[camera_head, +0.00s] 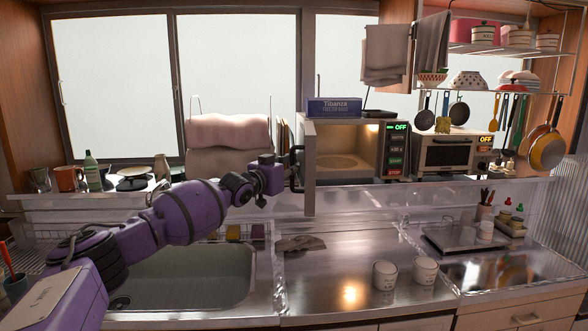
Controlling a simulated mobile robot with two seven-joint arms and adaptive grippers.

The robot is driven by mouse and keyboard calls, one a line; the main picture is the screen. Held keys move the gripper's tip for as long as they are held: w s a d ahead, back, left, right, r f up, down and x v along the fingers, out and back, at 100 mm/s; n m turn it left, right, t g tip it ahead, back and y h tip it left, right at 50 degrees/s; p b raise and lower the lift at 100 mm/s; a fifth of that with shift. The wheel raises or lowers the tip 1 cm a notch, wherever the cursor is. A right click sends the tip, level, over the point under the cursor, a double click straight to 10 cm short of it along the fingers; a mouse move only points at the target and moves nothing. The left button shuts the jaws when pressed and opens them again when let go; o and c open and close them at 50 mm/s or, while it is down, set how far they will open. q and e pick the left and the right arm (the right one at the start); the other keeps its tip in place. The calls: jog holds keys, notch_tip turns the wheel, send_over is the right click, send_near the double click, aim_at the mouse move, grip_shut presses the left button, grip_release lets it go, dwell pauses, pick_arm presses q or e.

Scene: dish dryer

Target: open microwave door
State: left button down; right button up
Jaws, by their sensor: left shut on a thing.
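The microwave (396,150) stands on the back shelf, with its lit control panel on the right reading OFF. Its door (309,168) is open and swung out towards me on the left side, seen nearly edge-on. The fingertips are small and partly hidden against the handle. My right gripper is not in view.
A blue box (334,106) lies on top of the microwave. A toaster oven (444,153) stands to its right. Below are the sink (190,278), a steel counter with two white cups (385,275), and a grey cloth (300,244). The counter's middle is mostly clear.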

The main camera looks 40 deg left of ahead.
pick_arm(q)
jog(key=shift+d+f, duration=0.2)
jog(key=shift+f, duration=0.5)
jog(key=c, duration=2)
grip_release()
jog(key=shift+s+r, duration=0.1)
jog(key=shift+c, duration=0.2)
jog(key=shift+o, duration=1.2)
jog(key=shift+s+r, duration=0.15)
jog(key=shift+r, duration=0.3)
jog(key=shift+a, duration=0.1)
jog(key=s, duration=1.2)
